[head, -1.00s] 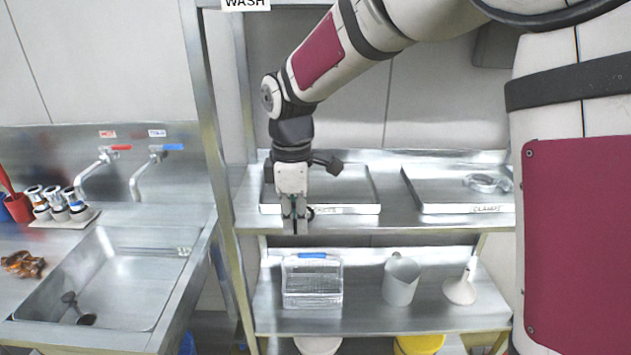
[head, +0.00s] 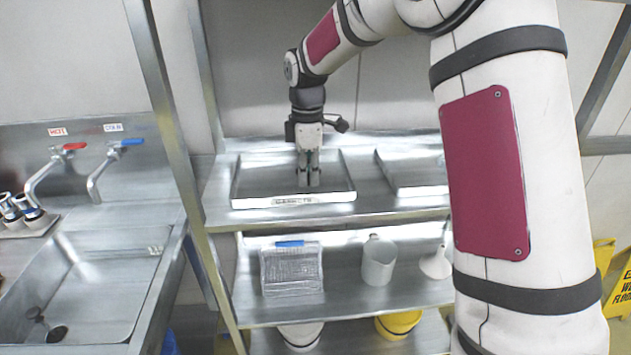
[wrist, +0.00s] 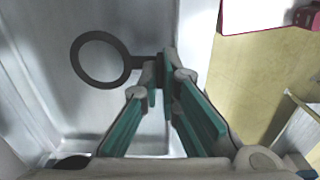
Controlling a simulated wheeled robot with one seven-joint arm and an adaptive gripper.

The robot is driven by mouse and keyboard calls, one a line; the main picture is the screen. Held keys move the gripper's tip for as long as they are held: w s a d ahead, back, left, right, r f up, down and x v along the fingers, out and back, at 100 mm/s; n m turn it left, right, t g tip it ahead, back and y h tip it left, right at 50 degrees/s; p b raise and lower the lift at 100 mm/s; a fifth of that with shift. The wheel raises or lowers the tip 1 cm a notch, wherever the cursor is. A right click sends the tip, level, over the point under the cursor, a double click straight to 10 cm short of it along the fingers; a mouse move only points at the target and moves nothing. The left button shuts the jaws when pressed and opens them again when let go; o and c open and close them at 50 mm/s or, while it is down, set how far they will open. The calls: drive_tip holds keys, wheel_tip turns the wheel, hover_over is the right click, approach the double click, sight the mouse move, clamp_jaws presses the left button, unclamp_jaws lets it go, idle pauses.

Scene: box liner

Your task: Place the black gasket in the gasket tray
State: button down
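The black gasket (wrist: 76,58) is a flat ring with a short tab, seen in the wrist view to the left of the fingertips. My gripper (wrist: 165,75) is closed on the tab; the ring sticks out to the side. In the head view my gripper (head: 308,180) points down inside the outline of the left shelf tray (head: 250,203), a shallow metal tray with a front label too small to read. The gasket cannot be made out in the head view. I cannot tell whether it touches the tray floor.
A second metal tray (head: 420,191) is to the right on the same shelf, partly behind my arm. The lower shelf holds a clear basket (head: 291,270), a grey jug (head: 379,262) and a funnel (head: 437,263). A shelf post (head: 168,110) and sink (head: 90,285) are left.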

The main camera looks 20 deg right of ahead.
drive_tip(key=shift+w+d, duration=0.5)
drive_tip(key=shift+d, duration=0.3)
drive_tip(key=shift+w+d+f+p, duration=0.15)
drive_tip(key=shift+f+p, duration=0.15)
drive_tip(key=shift+f, duration=0.65)
drive_tip(key=shift+w+d+f+p, duration=0.15)
drive_tip(key=shift+f+p, duration=0.15)
drive_tip(key=shift+f, duration=0.6)
drive_tip(key=shift+s+f, duration=0.1)
drive_tip(key=shift+f, duration=0.05)
drive_tip(key=c, duration=1.8)
unclamp_jaws()
wheel_tip(320, 180, up, 8)
drive_tip(key=b, duration=0.1)
drive_tip(key=shift+f, duration=0.1)
